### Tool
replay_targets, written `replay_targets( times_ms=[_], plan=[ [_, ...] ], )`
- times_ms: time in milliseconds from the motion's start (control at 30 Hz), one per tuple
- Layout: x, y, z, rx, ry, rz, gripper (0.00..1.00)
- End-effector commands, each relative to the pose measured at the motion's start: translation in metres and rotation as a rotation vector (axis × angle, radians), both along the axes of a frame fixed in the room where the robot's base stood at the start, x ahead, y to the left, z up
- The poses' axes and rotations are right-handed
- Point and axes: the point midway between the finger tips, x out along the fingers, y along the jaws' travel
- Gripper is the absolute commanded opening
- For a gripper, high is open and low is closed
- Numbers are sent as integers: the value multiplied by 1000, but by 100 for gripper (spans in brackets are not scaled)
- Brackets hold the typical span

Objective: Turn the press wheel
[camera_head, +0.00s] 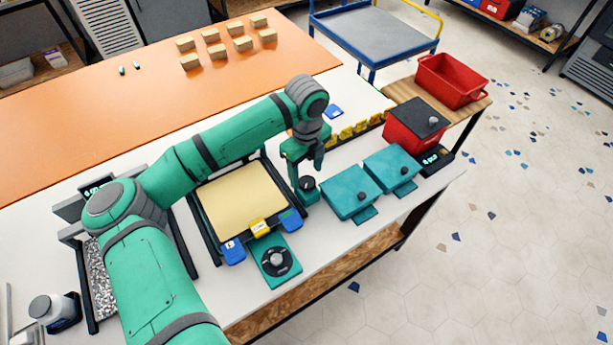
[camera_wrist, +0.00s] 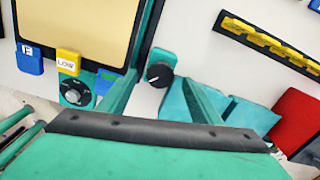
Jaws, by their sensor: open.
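My gripper (camera_head: 307,172) points down just above a black round knob (camera_head: 306,183) on a small teal block, at the right of the framed cream panel (camera_head: 243,203). In the wrist view the same knob (camera_wrist: 160,73) shows between my two spread teal fingers (camera_wrist: 161,98), which look empty. A second control, a black dial with a grey hub (camera_head: 277,260), sits on a teal plate in front of the panel; it also shows in the wrist view (camera_wrist: 74,94). Neither control is labelled as the press wheel. I cannot tell whether the fingers touch the knob.
Two teal lidded boxes (camera_head: 350,193) stand right of the gripper, with a red box with a dark lid (camera_head: 415,125) behind them. Yellow pieces (camera_head: 355,129) line a dark rail. Blue tabs and a yellow LOW tab (camera_head: 259,227) edge the panel. White table shows between these.

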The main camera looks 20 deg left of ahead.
Motion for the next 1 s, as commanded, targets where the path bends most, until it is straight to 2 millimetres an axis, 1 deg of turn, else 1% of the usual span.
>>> replay_targets(
  times_ms=[33,100,233,367,567,600,767,1000],
  plan=[
    [0,-1,-7,-2,1,0,59],
    [0,0,-15,-2,0,0,59],
    [0,-1,-25,-1,0,0,59],
    [0,0,-29,0,-1,-1,59],
    [0,0,-29,0,-1,-1,59],
    [0,0,-29,0,-1,-1,56],
    [0,0,-29,0,-1,-1,18],
    [0,0,-28,0,0,-10,17]
  ],
)
